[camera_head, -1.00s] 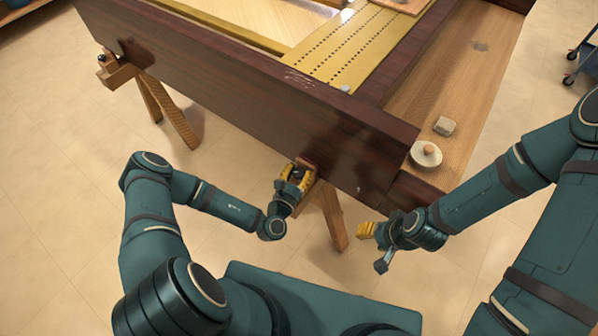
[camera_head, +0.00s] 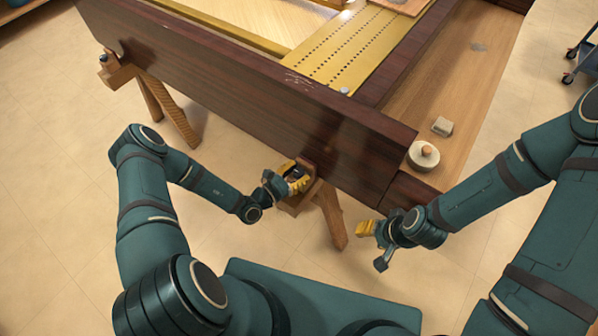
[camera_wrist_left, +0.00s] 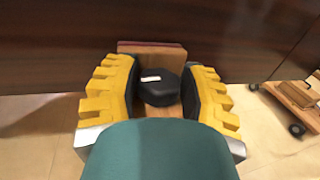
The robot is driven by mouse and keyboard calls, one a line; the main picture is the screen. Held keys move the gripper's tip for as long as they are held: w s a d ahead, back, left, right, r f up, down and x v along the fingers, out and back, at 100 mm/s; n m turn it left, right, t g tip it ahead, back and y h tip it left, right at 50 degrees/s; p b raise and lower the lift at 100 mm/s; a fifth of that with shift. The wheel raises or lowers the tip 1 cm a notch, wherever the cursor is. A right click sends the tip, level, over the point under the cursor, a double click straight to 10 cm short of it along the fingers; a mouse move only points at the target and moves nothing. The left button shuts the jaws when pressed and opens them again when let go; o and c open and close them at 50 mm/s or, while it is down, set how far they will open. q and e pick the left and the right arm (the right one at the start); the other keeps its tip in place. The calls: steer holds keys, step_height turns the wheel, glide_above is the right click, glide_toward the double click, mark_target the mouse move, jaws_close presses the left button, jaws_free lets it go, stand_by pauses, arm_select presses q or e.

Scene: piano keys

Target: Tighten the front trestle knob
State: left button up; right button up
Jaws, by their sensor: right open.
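The front trestle knob is black with a white mark and sits between my left fingers in the left wrist view (camera_wrist_left: 160,88). It is mounted on the wooden front trestle (camera_head: 331,212) under the dark case's near corner. My left gripper (camera_head: 298,174) has its yellow fingers closed around the knob, one on each side. The fingers hide part of the knob in the head view. My right gripper (camera_head: 366,230) is open and empty, to the right of the trestle and apart from it.
A dark wooden piano case (camera_head: 250,90) runs above the trestles. Another trestle (camera_head: 165,100) with its own knob stands at the left. A round pale object (camera_head: 423,160) and a small block (camera_head: 442,127) lie on the wooden ledge. Floor around the trestles is open.

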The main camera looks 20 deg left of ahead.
arm_select(q)
steer(key=shift+o, duration=1.2)
steer(key=shift+s+a, duration=0.1)
steer(key=v, duration=1.1)
steer(key=shift+s+a, duration=0.2)
steer(key=shift+s, duration=0.1)
